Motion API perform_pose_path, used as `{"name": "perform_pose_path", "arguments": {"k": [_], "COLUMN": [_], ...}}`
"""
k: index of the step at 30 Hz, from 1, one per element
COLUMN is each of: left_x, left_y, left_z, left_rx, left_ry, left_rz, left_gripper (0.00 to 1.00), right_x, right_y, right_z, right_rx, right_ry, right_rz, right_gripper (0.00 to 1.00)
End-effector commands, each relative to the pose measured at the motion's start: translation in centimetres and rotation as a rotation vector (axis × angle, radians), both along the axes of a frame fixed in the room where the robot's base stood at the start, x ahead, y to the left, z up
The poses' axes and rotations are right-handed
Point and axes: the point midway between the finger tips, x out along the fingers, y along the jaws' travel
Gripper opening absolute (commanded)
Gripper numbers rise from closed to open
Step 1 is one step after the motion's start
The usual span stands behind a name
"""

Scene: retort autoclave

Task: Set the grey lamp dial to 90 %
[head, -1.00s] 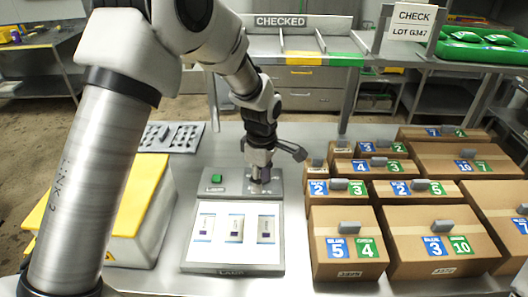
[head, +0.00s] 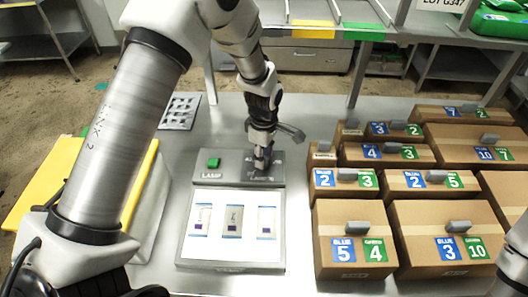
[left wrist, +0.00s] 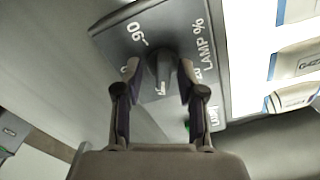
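The grey lamp dial (left wrist: 163,72) stands on a dark grey control panel (left wrist: 170,25) in the left wrist view. The marking 90 and the words LAMP % show on the panel; the dial's setting cannot be read. My left gripper (left wrist: 157,70) points at the dial, with one finger on each side and visible gaps between. In the head view my left gripper (head: 262,160) is over the right part of the panel (head: 222,178), hiding most of the dial. My right gripper is not in view.
A green button (head: 213,162) sits left of the dial. A lit plate (head: 230,256) with three pouches lies in front. Cardboard boxes (head: 350,242) with grey handles crowd the right. A yellow-topped white box (head: 148,200) stands left, and a perforated tray (head: 181,111) lies behind.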

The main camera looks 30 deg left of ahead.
Motion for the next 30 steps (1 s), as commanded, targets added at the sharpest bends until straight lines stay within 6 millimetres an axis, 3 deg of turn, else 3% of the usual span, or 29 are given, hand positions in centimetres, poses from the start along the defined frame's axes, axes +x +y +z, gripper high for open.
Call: {"name": "perform_pose_path", "arguments": {"k": [6, 9, 10, 22, 30], "left_x": [0.03, 0.03, 0.02, -0.08, -0.15], "left_y": [0.0, 0.0, 0.0, 0.0, 0.01], "left_z": [-0.1, -0.09, -0.09, -0.16, -0.11], "left_rx": [0.0, 0.0, 0.0, 0.0, -0.001], "left_ry": [-0.001, -0.001, -0.001, 0.002, 0.004], "left_rz": [0.0, 0.0, 0.0, -0.02, -0.135], "left_gripper": [0.4, 0.04, 0.0, 0.0, 0.0], "right_x": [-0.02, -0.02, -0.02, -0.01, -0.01], "right_y": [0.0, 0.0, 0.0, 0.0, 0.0], "right_z": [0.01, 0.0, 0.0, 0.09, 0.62], "right_rx": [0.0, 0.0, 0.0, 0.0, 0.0], "right_ry": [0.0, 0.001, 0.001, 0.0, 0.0], "right_rz": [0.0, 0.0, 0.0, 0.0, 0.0], "right_gripper": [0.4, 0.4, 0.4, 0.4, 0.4]}}
